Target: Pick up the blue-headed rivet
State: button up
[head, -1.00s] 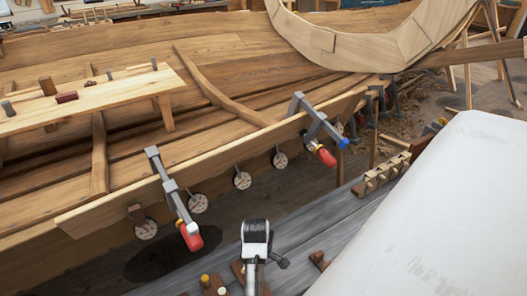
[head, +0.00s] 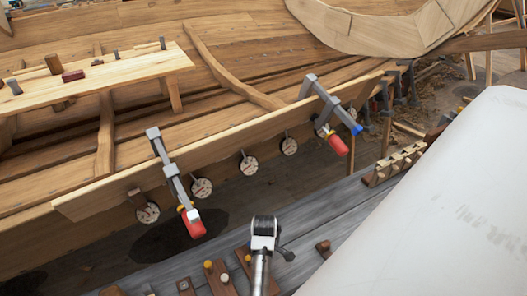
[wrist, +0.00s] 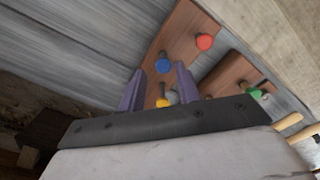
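In the wrist view, the blue-headed rivet (wrist: 163,66) stands on a brown wooden board (wrist: 172,40). My gripper (wrist: 160,70) is open, with its two purple fingers apart. A red head (wrist: 204,42) is up and right on the same board. A yellow head (wrist: 163,103) and a grey one (wrist: 172,97) show lower, between the fingers. I cannot make out the blue-headed rivet in the head view.
A second board holds a green head (wrist: 255,93), right of my gripper. In the head view, small boards with pegs (head: 222,278) lie on the grey bench (head: 325,215). Clamps (head: 170,170) grip the hull plank behind.

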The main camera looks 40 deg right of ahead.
jog(key=shift+s+a+f+p, duration=0.15)
jog(key=shift+f+p, duration=0.15)
jog(key=shift+f, duration=1.05)
jog(key=shift+w+a+f+p, duration=0.1)
jog(key=shift+f+p, duration=0.15)
jog(key=shift+f, duration=1.05)
grip_shut()
